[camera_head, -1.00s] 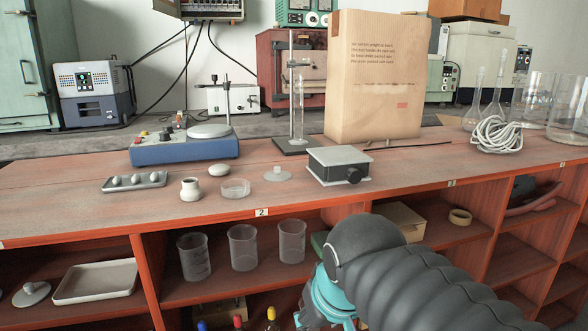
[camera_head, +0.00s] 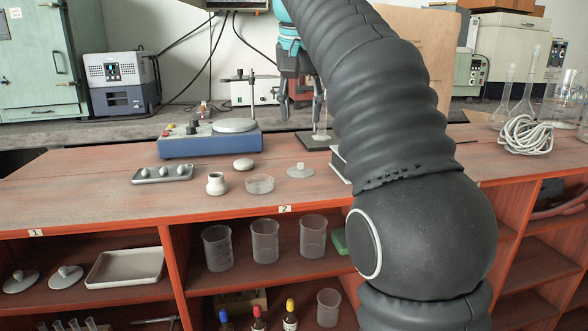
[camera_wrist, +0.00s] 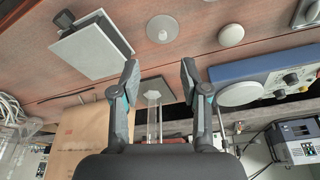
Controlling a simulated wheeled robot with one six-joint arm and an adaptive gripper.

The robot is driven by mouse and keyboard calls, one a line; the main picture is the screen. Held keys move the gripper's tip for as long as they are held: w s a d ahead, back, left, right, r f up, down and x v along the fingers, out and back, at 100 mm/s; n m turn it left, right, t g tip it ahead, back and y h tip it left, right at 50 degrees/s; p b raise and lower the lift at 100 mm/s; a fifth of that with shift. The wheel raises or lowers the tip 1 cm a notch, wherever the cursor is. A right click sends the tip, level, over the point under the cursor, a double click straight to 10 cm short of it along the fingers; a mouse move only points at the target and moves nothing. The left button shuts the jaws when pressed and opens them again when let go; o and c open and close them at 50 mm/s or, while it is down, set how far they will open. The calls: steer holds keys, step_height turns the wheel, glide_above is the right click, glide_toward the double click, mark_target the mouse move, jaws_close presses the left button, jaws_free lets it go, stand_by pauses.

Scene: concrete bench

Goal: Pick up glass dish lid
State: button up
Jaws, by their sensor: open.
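A pale round lid with a small knob (camera_head: 300,171) lies flat on the bench top, just right of the shallow glass dish (camera_head: 260,184). In the wrist view the lid (camera_wrist: 162,28) is at top centre, beyond the fingertips and roughly in line with the gap between them. My gripper (camera_head: 300,108) points down above the back of the bench, with its fingers apart and nothing between them. It also shows in the wrist view (camera_wrist: 160,68). The gripper is above and behind the lid, not touching it.
A white jar (camera_head: 216,184), a white rounded piece (camera_head: 243,164) and a grey tray (camera_head: 162,174) are left of the lid. A blue stirrer (camera_head: 210,141) is behind. A grey box (camera_wrist: 90,47) and a stand with a glass cylinder (camera_wrist: 153,105) are close to the gripper.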

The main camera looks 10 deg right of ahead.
steer(key=shift+w+r, duration=0.5)
steer(key=shift+w, duration=0.4)
steer(key=b, duration=0.1)
glide_above(301, 163)
steer(key=s, duration=0.1)
steer(key=shift+m, duration=0.3)
steer(key=f, duration=0.5)
steer(key=a+f, duration=0.1)
steer(key=f, duration=0.2)
steer(key=shift+s, duration=0.2)
steer(key=shift+s+b+x, duration=0.1)
steer(key=shift+b+x, duration=0.3)
steer(key=shift+x, duration=0.95)
steer(key=shift+s+b+x, duration=0.15)
steer(key=shift+b+x, duration=0.25)
steer(key=shift+x, duration=0.9)
steer(key=shift+d, duration=0.15)
jaws_close()
